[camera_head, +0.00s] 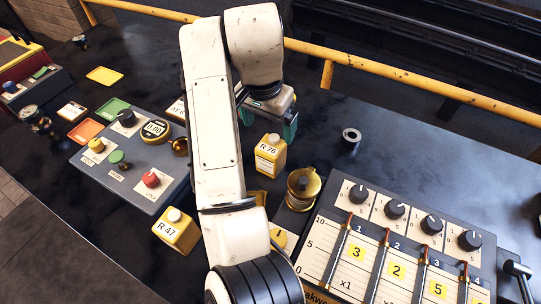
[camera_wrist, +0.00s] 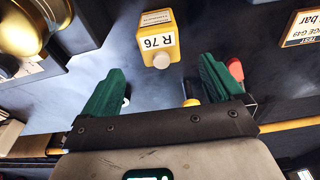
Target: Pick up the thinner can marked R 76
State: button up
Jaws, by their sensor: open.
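The yellow can marked R 76 (camera_head: 270,158) stands upright on the dark bench, with a pale cap and a white label. In the wrist view the R 76 can (camera_wrist: 158,40) lies just beyond the fingertips, roughly centred between them, its cap toward my gripper. My gripper (camera_head: 268,122) has green fingers and is just behind the can in the head view. The wrist view shows my gripper (camera_wrist: 161,70) open, with nothing between its fingers.
Another yellow can, marked R 47 (camera_head: 176,232), stands nearer, left of my arm. A grey control box (camera_head: 130,185) is at left. A brass round piece (camera_head: 302,185) and a slider panel (camera_head: 395,260) are at right.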

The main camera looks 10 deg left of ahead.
aim_at(271, 145)
jog(key=f, duration=0.6)
jog(key=w+f+p, duration=0.1)
jog(key=f, duration=0.2)
jog(key=shift+d+f, duration=0.25)
jog(key=shift+f, duration=0.05)
jog(key=shift+r, duration=0.1)
jog(key=c, duration=1.3)
